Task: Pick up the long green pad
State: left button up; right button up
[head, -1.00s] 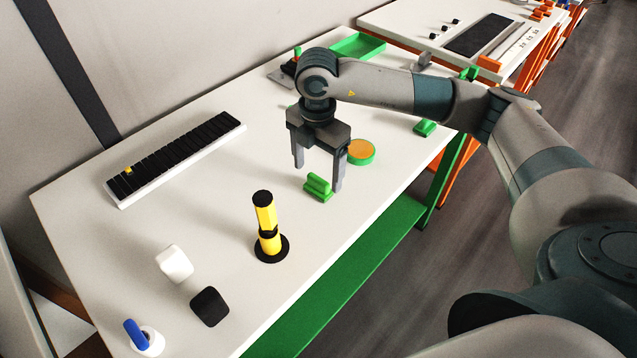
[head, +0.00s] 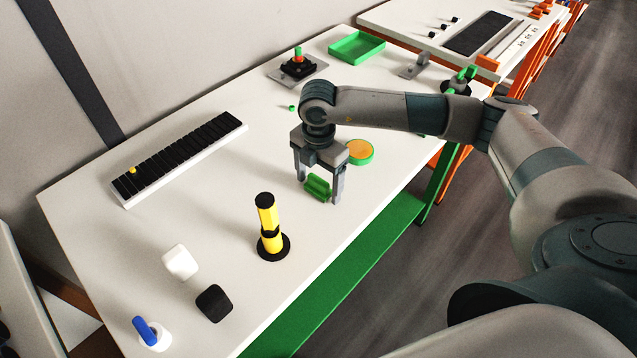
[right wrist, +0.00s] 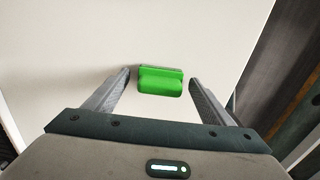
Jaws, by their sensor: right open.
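The long green pad (head: 318,187) lies on the white table near its front edge. It also shows in the right wrist view (right wrist: 161,81), between and a little beyond the two fingertips. My right gripper (head: 318,188) is open, pointing down, with one finger on each side of the pad. In the right wrist view the gripper (right wrist: 160,77) shows a gap between each finger and the pad. My left gripper is not in view.
A yellow and black post (head: 268,228) stands in front of the gripper. A round orange-topped green disc (head: 359,152) lies just behind it. A black-slotted rack (head: 185,158) is at the left, and a green tray (head: 357,47) at the back. The table (head: 215,215) is clear between rack and post.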

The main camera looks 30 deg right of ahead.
aim_at(318, 179)
dwell(0.4)
jog(key=c, duration=1.2)
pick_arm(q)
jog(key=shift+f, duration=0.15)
pick_arm(e)
jog(key=shift+r, duration=0.1)
